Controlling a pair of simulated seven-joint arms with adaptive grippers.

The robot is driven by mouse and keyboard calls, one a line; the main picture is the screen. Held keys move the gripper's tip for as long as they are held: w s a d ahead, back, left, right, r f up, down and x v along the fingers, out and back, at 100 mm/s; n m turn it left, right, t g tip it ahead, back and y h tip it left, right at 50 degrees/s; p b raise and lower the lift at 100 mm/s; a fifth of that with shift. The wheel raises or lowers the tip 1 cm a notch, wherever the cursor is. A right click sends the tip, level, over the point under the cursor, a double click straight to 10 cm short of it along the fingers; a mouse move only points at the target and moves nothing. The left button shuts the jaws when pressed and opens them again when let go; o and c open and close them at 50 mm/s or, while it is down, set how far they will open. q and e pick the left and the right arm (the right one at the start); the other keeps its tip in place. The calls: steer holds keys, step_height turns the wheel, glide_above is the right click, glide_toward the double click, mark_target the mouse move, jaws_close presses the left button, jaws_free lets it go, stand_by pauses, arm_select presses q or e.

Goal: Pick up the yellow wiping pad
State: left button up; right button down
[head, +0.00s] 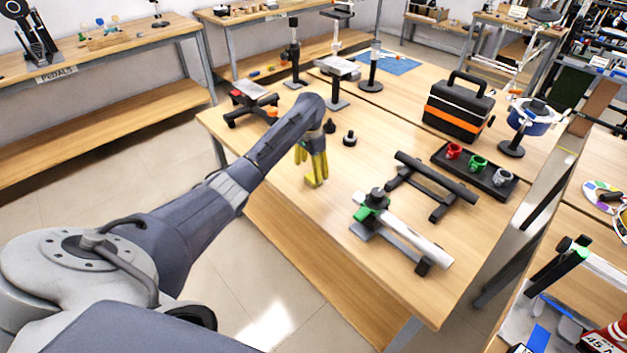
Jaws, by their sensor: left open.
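My left arm reaches in from the left over the wooden table (272,195), its forearm sloping to the wrist near the table's left part. My left gripper (313,168) hangs below the wrist, open, with yellow finger-like parts pointing down at the tabletop. I cannot make out a separate yellow wiping pad; one may be hidden by the gripper or blend with its yellow. Whether the tips touch the table is unclear. My right gripper is not in view.
Small black knobs (349,138) stand just right of the gripper. A dark bar on a stand (436,178), a rail with a green clamp (405,235), a tray of cups (476,170) and a black-orange toolbox (458,108) lie farther right. The table's near left edge is clear.

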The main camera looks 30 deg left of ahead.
mark_target(311, 178)
arm_select(q)
steer(key=shift+f, duration=2.65)
steer(key=shift+c, duration=0.4)
steer(key=c, duration=1)
